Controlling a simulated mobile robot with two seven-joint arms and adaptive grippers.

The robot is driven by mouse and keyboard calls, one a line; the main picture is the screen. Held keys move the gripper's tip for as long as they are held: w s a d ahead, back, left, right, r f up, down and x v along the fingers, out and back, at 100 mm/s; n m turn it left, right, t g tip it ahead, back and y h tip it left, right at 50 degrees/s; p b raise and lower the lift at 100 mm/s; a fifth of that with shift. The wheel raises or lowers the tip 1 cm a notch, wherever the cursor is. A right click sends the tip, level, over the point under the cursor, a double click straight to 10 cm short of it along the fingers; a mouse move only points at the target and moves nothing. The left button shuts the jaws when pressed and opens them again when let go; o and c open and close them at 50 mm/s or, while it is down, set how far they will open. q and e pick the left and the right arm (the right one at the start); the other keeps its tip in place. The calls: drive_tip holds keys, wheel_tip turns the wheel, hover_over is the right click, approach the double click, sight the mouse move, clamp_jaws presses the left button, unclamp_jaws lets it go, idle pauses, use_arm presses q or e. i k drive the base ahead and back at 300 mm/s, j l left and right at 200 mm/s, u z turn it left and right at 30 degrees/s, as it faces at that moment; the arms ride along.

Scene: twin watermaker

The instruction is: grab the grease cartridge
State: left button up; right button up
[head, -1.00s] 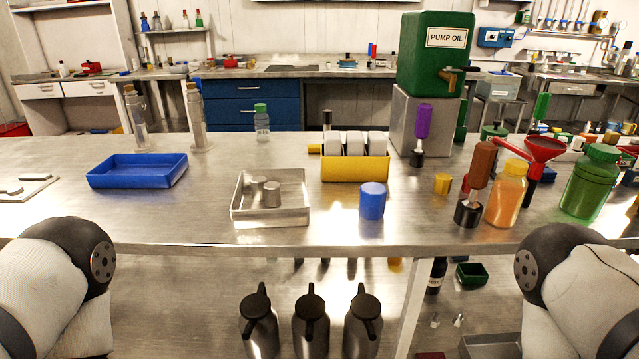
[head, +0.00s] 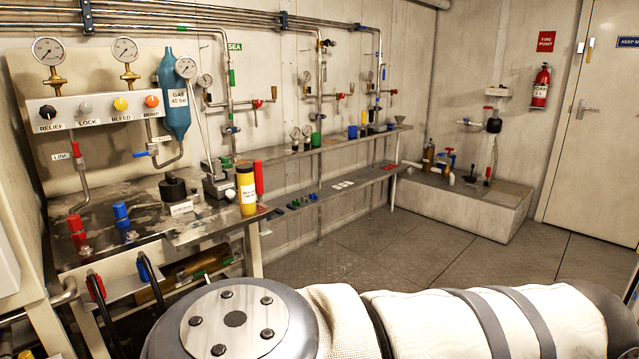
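A yellow cylinder with a dark top and a pale label (head: 247,190), likely the grease cartridge, stands upright at the right front corner of the steel bench (head: 205,228) in the head view. Its label is too small to read. A slim red object stands close behind its right side. Neither of my grippers is in view. Only a pale, sleeved link of my own arm crosses the bottom of the picture, well in front of the bench.
A gauge panel (head: 100,108) and a blue gas bottle (head: 174,95) are at the bench's back. A black knob-like object (head: 173,188) stands mid-bench. A narrow shelf (head: 340,142) runs along the wall. The floor (head: 430,260) on the right is clear.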

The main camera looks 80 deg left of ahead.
sight(245, 172)
drive_tip(key=u, duration=3.05)
